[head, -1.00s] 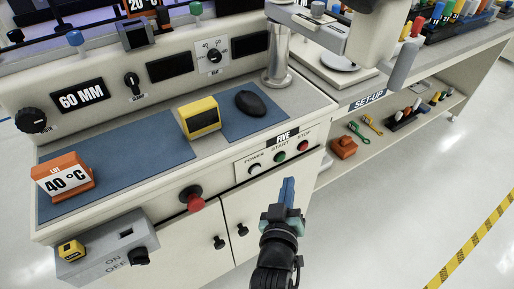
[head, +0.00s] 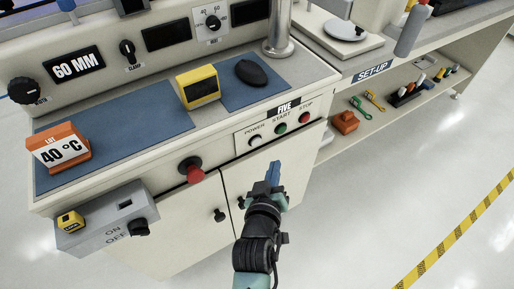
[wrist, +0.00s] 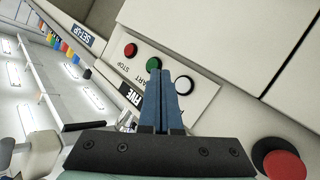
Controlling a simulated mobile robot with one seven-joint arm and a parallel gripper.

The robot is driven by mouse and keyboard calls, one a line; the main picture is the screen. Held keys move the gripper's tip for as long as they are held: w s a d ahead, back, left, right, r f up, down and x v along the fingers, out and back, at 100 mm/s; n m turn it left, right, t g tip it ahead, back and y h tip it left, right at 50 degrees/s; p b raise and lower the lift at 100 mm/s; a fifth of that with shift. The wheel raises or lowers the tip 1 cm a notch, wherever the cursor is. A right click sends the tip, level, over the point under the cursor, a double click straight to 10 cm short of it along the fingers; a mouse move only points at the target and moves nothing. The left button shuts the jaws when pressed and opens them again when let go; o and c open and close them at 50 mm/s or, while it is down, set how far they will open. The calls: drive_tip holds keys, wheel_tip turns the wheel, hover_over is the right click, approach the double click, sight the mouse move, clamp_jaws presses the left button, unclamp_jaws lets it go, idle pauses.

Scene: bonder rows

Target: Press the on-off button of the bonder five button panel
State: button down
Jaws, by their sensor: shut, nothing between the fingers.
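The button panel labelled FIVE (head: 268,137) is on the front of the bench, with a white POWER button (head: 255,140), a green START button (head: 281,129) and a red STOP button (head: 304,117). My gripper (head: 272,172) is shut and empty, its blue fingers pointing at the bench front just below the panel in the head view. In the wrist view the fingertips (wrist: 164,74) appear over the panel, between the green button (wrist: 153,63) and the white button (wrist: 183,85). I cannot tell how far they are from the panel; no contact is visible.
A red mushroom button (head: 195,172) sticks out left of the panel. A grey ON/OFF box (head: 108,222) juts out at the bench's left corner. Cabinet doors with dark knobs (head: 219,214) lie below. An open shelf (head: 385,120) is on the right. The floor in front is clear.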

drive_tip(key=shift+w+a+b, duration=0.8)
drive_tip(key=shift+w, duration=0.3)
drive_tip(key=shift+w+a+b, duration=0.75)
drive_tip(key=shift+w+b, duration=0.05)
drive_tip(key=shift+w, duration=0.25)
idle(0.4)
drive_tip(key=shift+w+a, duration=0.25)
drive_tip(key=shift+w, duration=0.1)
drive_tip(key=shift+w+a+b, duration=0.25)
drive_tip(key=shift+w+b, duration=0.1)
drive_tip(key=shift+b, duration=0.15)
idle(0.5)
drive_tip(key=shift+s, duration=0.1)
drive_tip(key=shift+s+d+p, duration=0.5)
drive_tip(key=shift+s+p, duration=0.1)
idle(0.3)
drive_tip(key=shift+s+d+p, duration=0.75)
drive_tip(key=shift+s+p, duration=0.3)
drive_tip(key=shift+s+d+p, duration=0.75)
drive_tip(key=shift+s+p, duration=0.25)
